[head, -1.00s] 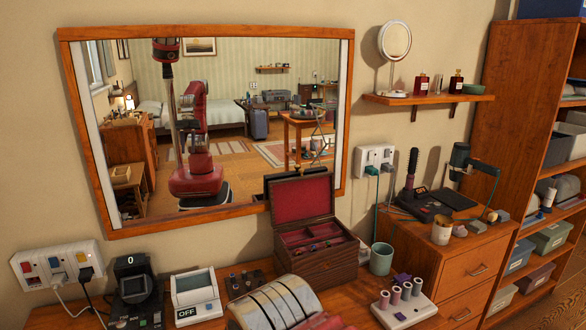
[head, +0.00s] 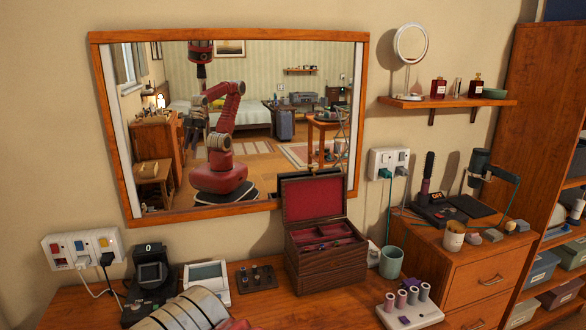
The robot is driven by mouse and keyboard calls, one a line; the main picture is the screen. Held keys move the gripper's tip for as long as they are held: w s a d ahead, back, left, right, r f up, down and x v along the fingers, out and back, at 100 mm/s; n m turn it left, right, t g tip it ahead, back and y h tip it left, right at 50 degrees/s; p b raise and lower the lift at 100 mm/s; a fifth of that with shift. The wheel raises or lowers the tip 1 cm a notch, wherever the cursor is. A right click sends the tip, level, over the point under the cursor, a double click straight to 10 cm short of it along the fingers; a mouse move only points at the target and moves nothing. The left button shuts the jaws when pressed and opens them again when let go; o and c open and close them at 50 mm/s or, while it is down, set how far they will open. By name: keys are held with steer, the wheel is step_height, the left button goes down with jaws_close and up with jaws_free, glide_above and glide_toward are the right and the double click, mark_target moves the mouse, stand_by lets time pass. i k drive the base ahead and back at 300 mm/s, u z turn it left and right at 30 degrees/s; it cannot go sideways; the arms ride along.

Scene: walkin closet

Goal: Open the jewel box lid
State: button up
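The jewel box (head: 327,262) is a dark brown wooden box on the dresser top, below the mirror's right part. Its lid (head: 313,199), lined in dark red, stands upright at the back, so the box is open. The red-lined compartments inside show, with small items in them. My gripper does not show directly in the head view; only a silver and red part of my arm shows at the bottom, left of the box and apart from it in the picture. My red arm is reflected in the mirror, but no fingers can be made out there.
The mirror (head: 112,130) hangs behind the box. A white-framed device (head: 206,284) and a small dark rack (head: 256,279) stand left of it. A green cup (head: 391,263) and a white holder with several spools (head: 409,308) stand to its right. Wall sockets (head: 82,249) have cables.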

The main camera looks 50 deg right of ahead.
mark_target(305, 200)
steer(key=u, duration=1.2)
steer(key=k, duration=1.1)
steer(key=z, duration=1.3)
steer(key=i, duration=0.45)
steer(key=z, duration=0.1)
